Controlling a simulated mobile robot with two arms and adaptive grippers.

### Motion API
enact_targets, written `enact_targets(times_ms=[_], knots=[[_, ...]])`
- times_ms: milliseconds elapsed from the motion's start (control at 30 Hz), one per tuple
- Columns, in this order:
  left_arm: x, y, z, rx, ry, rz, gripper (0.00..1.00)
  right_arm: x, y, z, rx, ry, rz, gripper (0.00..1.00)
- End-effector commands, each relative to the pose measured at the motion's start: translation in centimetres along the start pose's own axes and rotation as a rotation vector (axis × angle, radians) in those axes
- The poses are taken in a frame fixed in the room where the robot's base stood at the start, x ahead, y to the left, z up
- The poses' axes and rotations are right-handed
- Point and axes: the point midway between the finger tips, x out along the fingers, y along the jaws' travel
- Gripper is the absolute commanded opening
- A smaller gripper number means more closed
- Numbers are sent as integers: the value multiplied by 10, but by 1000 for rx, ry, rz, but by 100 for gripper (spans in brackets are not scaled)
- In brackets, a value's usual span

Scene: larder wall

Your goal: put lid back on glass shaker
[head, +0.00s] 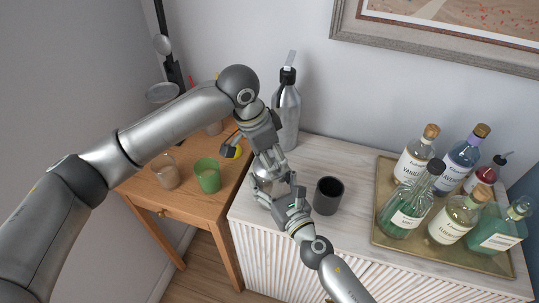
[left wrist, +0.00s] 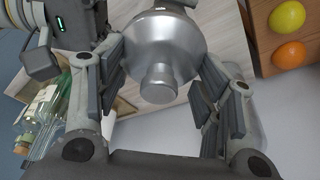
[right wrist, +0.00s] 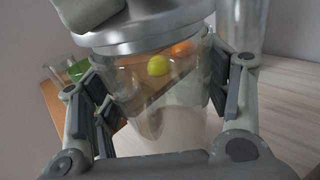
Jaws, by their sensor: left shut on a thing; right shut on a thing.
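The silver lid (left wrist: 158,48) with its round knob is between the fingers of my left gripper (head: 270,164), which is shut on it from above. The clear glass shaker (right wrist: 165,105) is upright on the cabinet top, and my right gripper (head: 284,196) is shut around its body from the front. In the right wrist view the lid's metal rim (right wrist: 150,38) is at the shaker's mouth, in line with the glass. I cannot tell whether it is fully seated. In the head view both grippers hide much of the shaker.
A dark cup (head: 328,196) stands close right of my right gripper. A steel bottle (head: 288,112) stands behind. A gold tray (head: 384,238) with several bottles is at the right. The wooden side table (head: 186,202) at the left holds a green cup (head: 207,176) and a glass (head: 166,172).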

Motion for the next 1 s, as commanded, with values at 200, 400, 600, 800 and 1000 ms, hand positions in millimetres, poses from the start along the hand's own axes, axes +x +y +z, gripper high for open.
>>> enact_targets(times_ms=[200, 400, 600, 800, 1000], knots=[[5, 0, 1, 0, -1, 0, 37, 0, 0, 0, 1, 1, 0, 27], [8, 0, 2, 0, 0, 0, 37, 0, 0, 0, 1, 1, 0, 27], [11, 0, 3, 1, 0, 0, 66, 0, 0, 0, 1, 1, 0, 27], [11, 0, 3, 0, 0, 0, 86, 0, 0, 0, 1, 1, 0, 27], [11, 0, 3, 1, 0, 0, 86, 0, 0, 0, 1, 1, 0, 27]])
